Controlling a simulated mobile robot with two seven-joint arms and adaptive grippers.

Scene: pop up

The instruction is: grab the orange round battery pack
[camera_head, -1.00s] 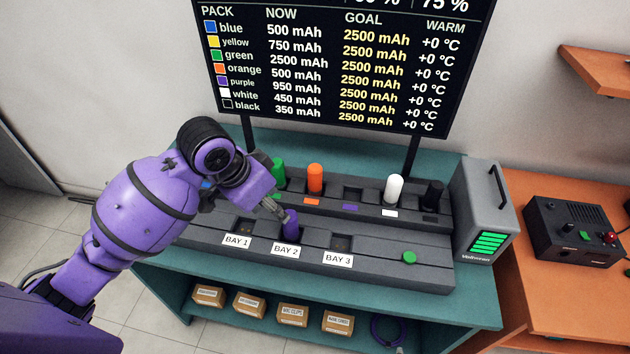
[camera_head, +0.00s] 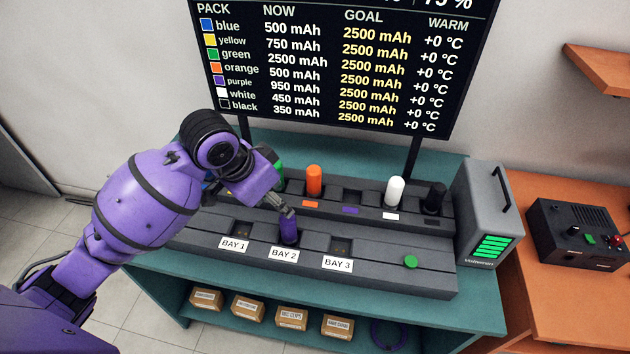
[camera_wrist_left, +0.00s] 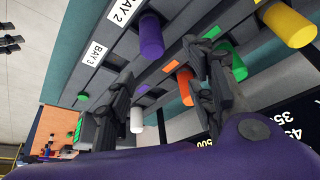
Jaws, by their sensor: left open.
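The orange round battery pack (camera_head: 314,180) stands upright in the back row of the charging rack (camera_head: 385,268), behind an orange label. In the left wrist view the orange pack (camera_wrist_left: 185,87) is partly covered by a finger. My left gripper (camera_head: 287,210) is open, just above and behind the purple pack (camera_head: 289,230) in BAY 2, in front and left of the orange pack. In the left wrist view my left gripper's fingers (camera_wrist_left: 160,88) are spread apart with nothing held between them; the purple pack (camera_wrist_left: 151,38) stands beyond.
A green pack (camera_head: 279,176) stands left of the orange one, partly hidden by my arm. White (camera_head: 395,191) and black (camera_head: 434,198) packs stand to the right. BAY 1 and BAY 3 look empty. A grey charger box (camera_head: 485,215) bounds the right end.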

